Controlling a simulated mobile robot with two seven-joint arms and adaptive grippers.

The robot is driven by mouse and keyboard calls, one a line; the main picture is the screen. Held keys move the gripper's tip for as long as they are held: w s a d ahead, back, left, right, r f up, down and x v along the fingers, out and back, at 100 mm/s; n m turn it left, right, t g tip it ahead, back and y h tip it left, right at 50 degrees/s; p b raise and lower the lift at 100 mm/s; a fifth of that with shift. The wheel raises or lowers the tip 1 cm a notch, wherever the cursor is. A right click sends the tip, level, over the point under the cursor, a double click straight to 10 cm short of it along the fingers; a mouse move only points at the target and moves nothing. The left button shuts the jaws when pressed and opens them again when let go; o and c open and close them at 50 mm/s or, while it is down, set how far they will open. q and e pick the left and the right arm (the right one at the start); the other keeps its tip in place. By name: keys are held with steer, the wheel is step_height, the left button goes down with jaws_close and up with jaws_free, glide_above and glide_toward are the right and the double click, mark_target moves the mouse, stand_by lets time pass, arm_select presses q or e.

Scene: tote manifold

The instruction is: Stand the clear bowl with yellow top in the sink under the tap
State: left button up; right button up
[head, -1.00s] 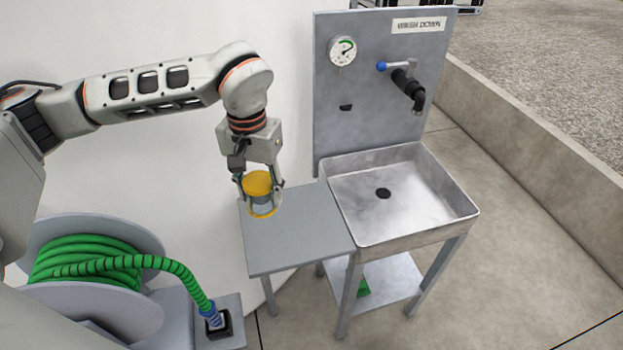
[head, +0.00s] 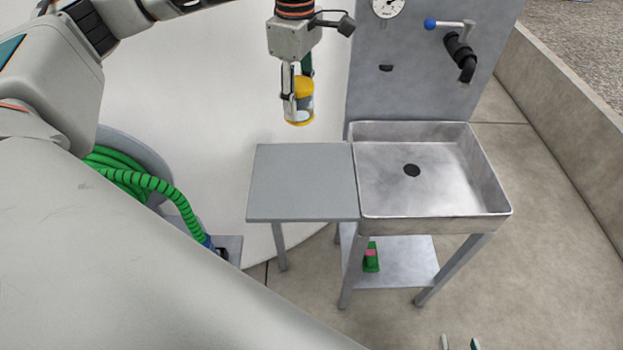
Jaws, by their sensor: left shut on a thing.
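The clear bowl with yellow top (head: 306,88) is off the side table, in the air behind its back edge and left of the sink. It looks upright, with a yellow band at its lower end. My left gripper (head: 297,100) points down and is shut on it; one finger hides part of its side. The sink (head: 440,185) is an empty metal basin with a dark drain. The black tap (head: 461,58) with a blue-knobbed lever is on the panel above its back right part. My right gripper (head: 460,343) shows only two fingertips, apart, at the bottom edge.
The grey side table (head: 302,185) adjoins the sink's left side and is bare. The metal back panel (head: 415,85) carries a gauge (head: 388,7). A green object (head: 371,258) is on the lower shelf. A green hose (head: 150,182) is at left.

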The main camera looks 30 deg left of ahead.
arm_select(q)
steer(key=shift+n, duration=0.3)
step_height(320, 180, down, 20)
steer(key=shift+r+b, duration=0.1)
steer(key=shift+b, duration=0.3)
steer(key=o, duration=1.2)
steer(key=shift+f, duration=0.2)
